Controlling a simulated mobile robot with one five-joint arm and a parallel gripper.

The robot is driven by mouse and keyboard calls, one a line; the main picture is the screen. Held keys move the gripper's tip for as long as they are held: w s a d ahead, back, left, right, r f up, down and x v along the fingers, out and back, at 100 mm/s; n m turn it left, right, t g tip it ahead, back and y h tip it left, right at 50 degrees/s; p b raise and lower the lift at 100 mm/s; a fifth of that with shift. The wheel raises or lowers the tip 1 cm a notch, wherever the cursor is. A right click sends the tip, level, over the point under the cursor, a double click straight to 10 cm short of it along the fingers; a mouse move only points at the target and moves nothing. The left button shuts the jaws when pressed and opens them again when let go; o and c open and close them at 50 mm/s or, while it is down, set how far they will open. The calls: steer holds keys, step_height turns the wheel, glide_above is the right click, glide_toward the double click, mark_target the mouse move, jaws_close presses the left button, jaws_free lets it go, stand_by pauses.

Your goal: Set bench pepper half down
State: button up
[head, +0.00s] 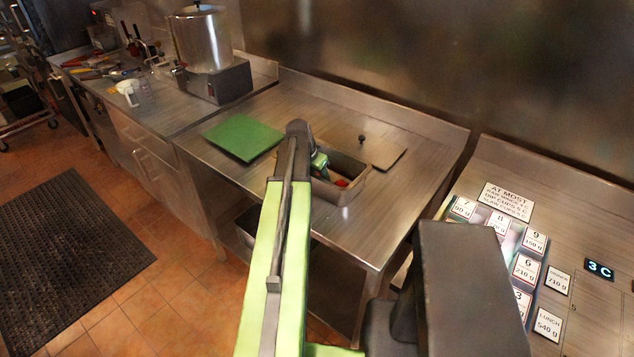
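My arm reaches out over the steel bench (400,200) to a rectangular metal pan (350,194). My gripper (320,165) is at or just inside the pan's left part. The arm hides much of it, and I cannot tell whether its fingers are open or shut. A small red piece (342,183) shows in the pan beside the gripper. It may be a pepper half, but it is too small to be sure. A paler piece seems to lie near it. Whether the gripper touches or holds anything is hidden.
A green board (242,137) lies flat left of the pan. A flat metal lid (385,155) with a dark knob lies behind it. A large pot (203,42) stands at the back left. The bench's front right is bare.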

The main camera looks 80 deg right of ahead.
steer(key=o, duration=1.3)
steer(key=shift+o, duration=0.2)
steer(key=shift+a+r+p, duration=0.1)
steer(key=shift+r+p, duration=0.25)
steer(key=shift+r, duration=0.05)
steer(key=p+v, duration=1)
steer(key=v, duration=0.1)
steer(key=shift+r, duration=0.2)
steer(key=shift+w, duration=0.1)
